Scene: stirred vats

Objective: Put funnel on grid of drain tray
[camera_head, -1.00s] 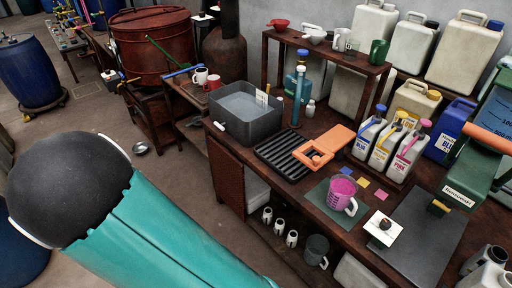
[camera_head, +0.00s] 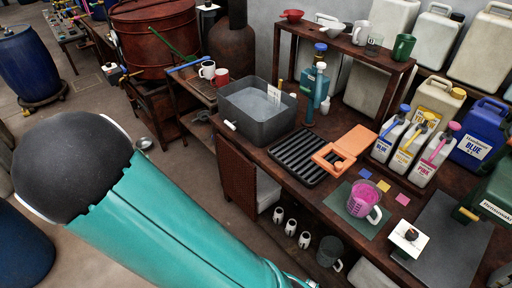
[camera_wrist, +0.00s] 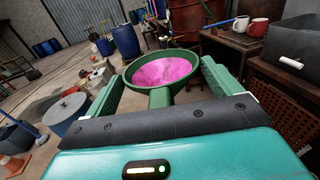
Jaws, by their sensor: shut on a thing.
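My gripper (camera_wrist: 163,88) shows in the wrist view, with a green finger on each side. It is shut on a green funnel (camera_wrist: 162,97), whose round bowl is pink inside and faces the camera. I cannot tell whether the pink is liquid or a stain. The head view shows neither the gripper nor the held funnel. The drain tray (camera_head: 273,148), black with a ribbed grid, lies on the dark bench in the head view. An orange piece (camera_head: 352,141) overlaps its right side. The left part of the grid is bare.
A grey basin (camera_head: 264,129) stands left of the tray. A pink-filled jug (camera_head: 361,200) stands on a green mat at the right. Several jugs and a raised shelf (camera_head: 340,48) line the back.

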